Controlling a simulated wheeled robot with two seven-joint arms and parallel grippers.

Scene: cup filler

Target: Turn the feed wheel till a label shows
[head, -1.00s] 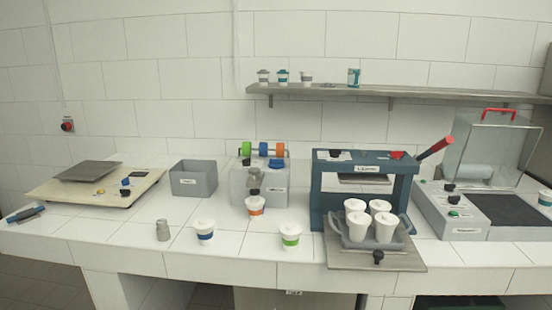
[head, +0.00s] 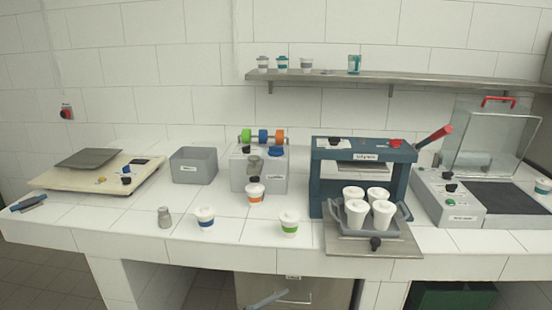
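A grey labelling machine (head: 248,182) stands at the middle of the counter, with green (head: 246,136), blue (head: 263,136) and orange (head: 279,137) rolls on a bar on top. A blue knob or wheel (head: 276,151) sits on its upper right; I take it for the feed wheel but cannot be sure. A black knob (head: 246,149) is to its left. A cup with an orange band (head: 255,193) stands at the machine's front. I cannot make out a label coming out. Neither gripper can be made out in the head view.
Blue-banded (head: 205,217) and green-banded (head: 289,223) cups and a small grey weight (head: 164,217) stand near the counter's front edge. A grey bin (head: 194,166) is left of the machine, a dark blue press (head: 362,165) right. An unclear slanted bar (head: 266,300) shows below.

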